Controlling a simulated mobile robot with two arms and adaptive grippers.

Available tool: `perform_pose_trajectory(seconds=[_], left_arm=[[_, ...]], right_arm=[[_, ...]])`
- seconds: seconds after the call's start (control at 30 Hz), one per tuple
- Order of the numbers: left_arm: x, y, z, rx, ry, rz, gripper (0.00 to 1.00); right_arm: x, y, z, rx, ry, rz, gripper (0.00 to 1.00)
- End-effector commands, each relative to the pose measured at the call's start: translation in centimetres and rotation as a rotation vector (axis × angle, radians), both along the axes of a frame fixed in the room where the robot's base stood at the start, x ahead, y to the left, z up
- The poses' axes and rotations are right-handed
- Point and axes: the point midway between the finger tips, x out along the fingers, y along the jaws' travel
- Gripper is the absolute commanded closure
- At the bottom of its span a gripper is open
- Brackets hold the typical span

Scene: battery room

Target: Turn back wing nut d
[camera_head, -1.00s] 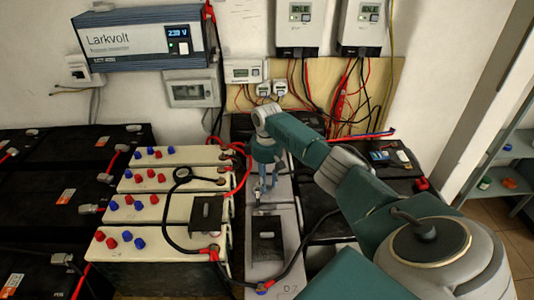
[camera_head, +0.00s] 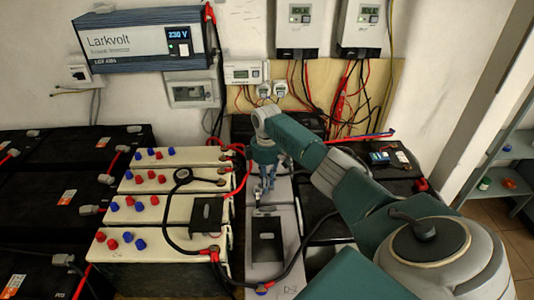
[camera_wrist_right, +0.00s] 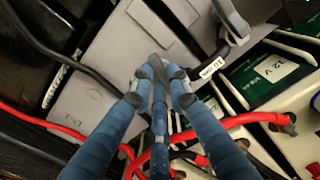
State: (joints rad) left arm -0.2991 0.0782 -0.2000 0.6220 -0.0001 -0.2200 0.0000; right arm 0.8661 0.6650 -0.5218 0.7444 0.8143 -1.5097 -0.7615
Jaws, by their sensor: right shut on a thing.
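My right gripper (camera_head: 266,198) points down over the grey battery in the middle row, near the far end of the "D2" battery (camera_head: 288,222). In the right wrist view its blue fingers (camera_wrist_right: 159,80) close together on a small grey metal piece (camera_wrist_right: 158,66), which appears to be wing nut d. The fingers cover most of it, so its wings and its turn are hard to make out. A grey battery labelled "D1" (camera_wrist_right: 85,110) lies under the fingertips in that view. My left gripper is in neither view.
Cream batteries with red and blue caps (camera_head: 150,208) stand to the left. A black cable (camera_head: 292,266) and red cables (camera_wrist_right: 60,125) run close to the gripper. Dark batteries (camera_head: 60,200) fill the far left. Wall units (camera_head: 140,38) hang behind.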

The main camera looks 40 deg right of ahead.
Motion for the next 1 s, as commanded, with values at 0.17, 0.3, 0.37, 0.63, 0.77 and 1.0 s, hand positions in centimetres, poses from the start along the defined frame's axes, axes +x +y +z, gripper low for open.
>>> perform_pose_trajectory(seconds=[0.17,0.3,0.37,0.63,0.77,1.0], left_arm=[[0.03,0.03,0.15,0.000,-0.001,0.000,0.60],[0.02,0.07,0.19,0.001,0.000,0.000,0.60],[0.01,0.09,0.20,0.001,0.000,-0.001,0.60],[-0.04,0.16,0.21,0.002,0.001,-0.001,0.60],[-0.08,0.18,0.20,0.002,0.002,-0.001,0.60],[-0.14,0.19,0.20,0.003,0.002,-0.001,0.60]], right_arm=[[0.16,0.05,0.12,0.002,-0.004,0.126,1.00],[0.19,0.06,0.12,0.000,-0.004,0.207,1.00],[0.20,0.07,0.12,0.000,-0.004,0.235,1.00],[0.25,0.09,0.13,0.001,-0.004,0.307,1.00],[0.26,0.10,0.13,0.000,-0.005,0.315,1.00],[0.28,0.10,0.15,0.000,-0.005,0.316,1.00]])
